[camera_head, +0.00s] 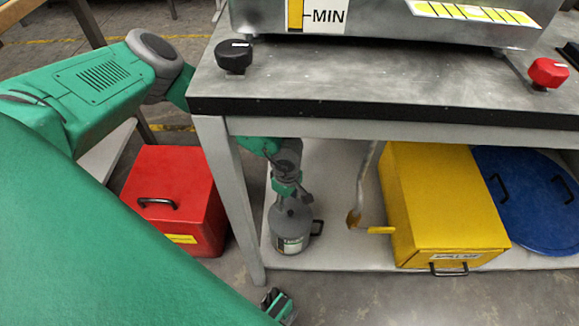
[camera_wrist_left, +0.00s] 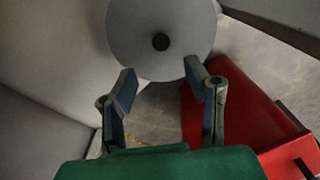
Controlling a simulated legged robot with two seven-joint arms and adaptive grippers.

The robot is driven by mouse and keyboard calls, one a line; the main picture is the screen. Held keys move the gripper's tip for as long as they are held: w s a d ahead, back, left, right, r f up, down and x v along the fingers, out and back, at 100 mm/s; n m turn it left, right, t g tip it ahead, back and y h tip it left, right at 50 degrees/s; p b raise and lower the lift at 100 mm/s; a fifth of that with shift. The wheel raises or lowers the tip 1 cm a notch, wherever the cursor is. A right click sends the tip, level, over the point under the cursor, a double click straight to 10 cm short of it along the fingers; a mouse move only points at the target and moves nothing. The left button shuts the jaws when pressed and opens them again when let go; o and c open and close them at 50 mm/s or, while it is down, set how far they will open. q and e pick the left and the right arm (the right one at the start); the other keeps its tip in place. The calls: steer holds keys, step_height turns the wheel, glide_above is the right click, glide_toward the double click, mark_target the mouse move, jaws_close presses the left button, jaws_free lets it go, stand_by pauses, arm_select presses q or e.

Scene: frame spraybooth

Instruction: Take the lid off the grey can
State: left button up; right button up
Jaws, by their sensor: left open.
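The grey can (camera_head: 290,242) stands on the lower shelf under the table, near the front left table leg. It has a label on its front and a dark handle at its right side. Its round grey lid (camera_wrist_left: 140,20) with a dark central knob (camera_wrist_left: 160,41) shows in the left wrist view. My left gripper (camera_head: 290,199) is right above the can, with its arm passing behind the table. In the left wrist view the left gripper (camera_wrist_left: 166,82) is open, its fingers spread wide and nothing between them. Whether a finger touches the lid is unclear.
A red box (camera_head: 190,215) stands on the floor left of the table leg (camera_head: 232,195). A bent pipe (camera_head: 364,185) and a yellow box (camera_head: 440,195) are right of the can, then a blue round lid (camera_head: 525,200). The tabletop (camera_head: 370,85) overhangs the can.

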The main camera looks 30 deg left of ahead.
mark_target(291, 212)
arm_select(q)
steer(key=shift+d+f, duration=0.35)
steer(key=shift+f, duration=0.1)
steer(key=shift+d, duration=0.3)
steer(key=shift+s+d+f+b, duration=0.2)
steer(key=shift+f+b, duration=0.25)
steer(key=shift+f, duration=0.15)
steer(key=shift+s+d+f+b, duration=0.1)
steer(key=shift+d+f+b, duration=0.1)
steer(key=shift+f+b, duration=0.35)
steer(key=f, duration=0.1)
steer(key=a+f+b, duration=0.1)
steer(key=shift+f, duration=0.4)
steer(key=shift+a+f, duration=0.1)
steer(key=shift+d+r, duration=0.2)
steer(key=shift+d, duration=0.2)
jaws_close()
arm_select(e)
steer(key=f, duration=0.1)
steer(key=d+f, duration=0.1)
steer(key=f, duration=0.1)
steer(key=shift+d+f, duration=0.25)
steer(key=shift+f, duration=0.1)
